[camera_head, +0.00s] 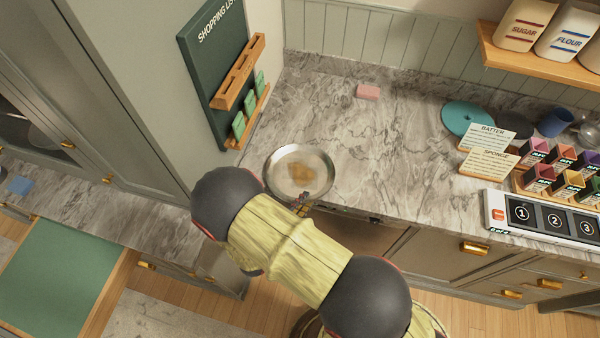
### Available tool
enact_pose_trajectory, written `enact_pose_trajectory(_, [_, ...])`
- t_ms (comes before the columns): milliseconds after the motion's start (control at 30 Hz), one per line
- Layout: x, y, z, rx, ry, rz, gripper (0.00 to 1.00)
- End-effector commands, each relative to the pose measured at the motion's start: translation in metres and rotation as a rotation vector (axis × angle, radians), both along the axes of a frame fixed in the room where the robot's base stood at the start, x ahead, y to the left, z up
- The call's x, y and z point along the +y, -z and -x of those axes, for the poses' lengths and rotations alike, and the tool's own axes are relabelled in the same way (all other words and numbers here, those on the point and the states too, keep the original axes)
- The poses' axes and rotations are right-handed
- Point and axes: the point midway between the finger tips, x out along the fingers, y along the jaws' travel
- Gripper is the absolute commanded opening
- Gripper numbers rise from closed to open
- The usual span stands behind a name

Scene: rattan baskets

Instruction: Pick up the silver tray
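The silver tray (325,163) is a round, shiny metal dish at the near left edge of the marble counter. A tan-brown patch shows at its centre; I cannot tell whether it is a content or a reflection. My gripper (301,202) is at the tray's near rim, small and mostly hidden behind my arm. I cannot tell whether its fingers are open or closed on the rim, or whether the tray rests fully on the counter.
A pink block (368,91) lies further back on the counter (400,150). A teal disc (467,118), recipe cards (487,150), small coloured boxes (568,183) and a numbered panel (540,216) stand at the right. A green shopping-list board (215,60) hangs at the left. The counter's middle is clear.

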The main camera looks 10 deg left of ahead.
Motion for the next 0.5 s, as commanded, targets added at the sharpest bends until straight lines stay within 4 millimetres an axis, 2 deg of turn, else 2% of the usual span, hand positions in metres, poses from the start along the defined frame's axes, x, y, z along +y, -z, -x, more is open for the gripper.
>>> enact_pose_trajectory(300, [0.0001, -0.0001, 0.0002, 0.0, 0.0, 0.0, 0.0])
enact_pose_trajectory(500, [0.0001, -0.0003, 0.0001, 0.0, 0.0, 0.0, 0.0])
